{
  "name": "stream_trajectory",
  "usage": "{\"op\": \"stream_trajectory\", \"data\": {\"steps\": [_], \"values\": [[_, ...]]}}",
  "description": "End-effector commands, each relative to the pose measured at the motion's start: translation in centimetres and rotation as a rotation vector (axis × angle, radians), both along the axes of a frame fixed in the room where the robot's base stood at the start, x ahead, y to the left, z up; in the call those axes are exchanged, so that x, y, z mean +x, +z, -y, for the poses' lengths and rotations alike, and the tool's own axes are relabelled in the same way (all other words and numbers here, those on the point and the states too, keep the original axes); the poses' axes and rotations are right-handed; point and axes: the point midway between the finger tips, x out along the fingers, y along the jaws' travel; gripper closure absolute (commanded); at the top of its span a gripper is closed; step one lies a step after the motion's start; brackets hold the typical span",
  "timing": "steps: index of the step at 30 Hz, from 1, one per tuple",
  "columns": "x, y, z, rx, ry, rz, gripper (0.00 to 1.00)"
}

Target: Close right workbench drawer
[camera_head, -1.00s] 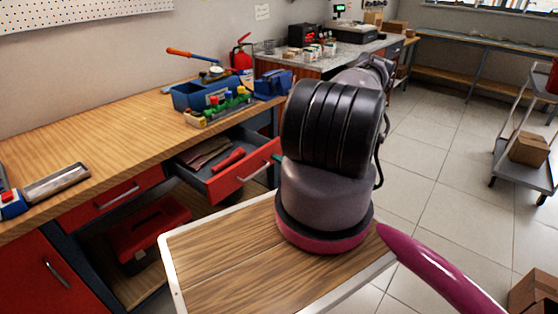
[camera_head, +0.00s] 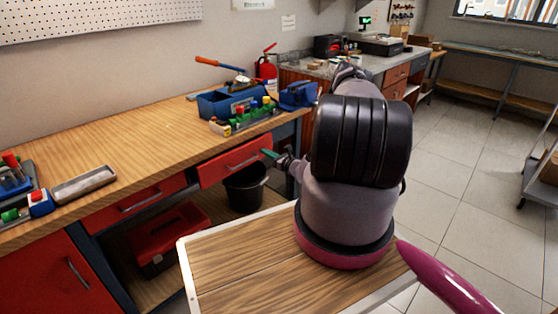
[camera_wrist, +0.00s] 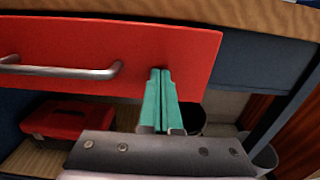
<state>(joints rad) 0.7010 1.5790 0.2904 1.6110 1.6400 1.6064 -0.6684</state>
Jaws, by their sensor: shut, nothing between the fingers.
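The right workbench drawer (camera_head: 235,163) has a red front with a silver bar handle. In the head view its front lies close under the workbench top (camera_head: 130,135), and its inside is hidden. In the wrist view the red drawer front (camera_wrist: 190,50) fills the upper left, with the handle (camera_wrist: 70,70) to the left of my fingers. My gripper (camera_wrist: 160,75) has green fingers, shut together and empty, with the tips at the right part of the drawer front. In the head view my gripper (camera_head: 268,154) is at the drawer's right end. Whether the tips touch is hard to tell.
The left drawer (camera_head: 135,200) looks shut. A red toolbox (camera_head: 165,240) and a black bucket (camera_head: 245,187) stand below the bench. A blue toolbox (camera_head: 228,102) and a blue vise (camera_head: 298,95) are on top. Open floor (camera_head: 460,190) lies to the right.

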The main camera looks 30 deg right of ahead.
Motion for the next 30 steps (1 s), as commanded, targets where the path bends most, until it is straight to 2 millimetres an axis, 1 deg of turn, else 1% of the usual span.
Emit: {"op": "stream_trajectory", "data": {"steps": [1,6,12,18,30], "values": [[1.2,0.0,-0.5,-0.002,0.003,0.002,1.0],[4.1,0.0,-1.6,-0.001,0.001,0.001,1.0],[6.1,0.0,-2.2,0.001,0.0,0.0,1.0],[6.9,0.0,-2.5,-0.001,0.0,0.0,1.0],[7.3,0.3,-2.7,-0.001,0.0,0.006,1.0]]}}
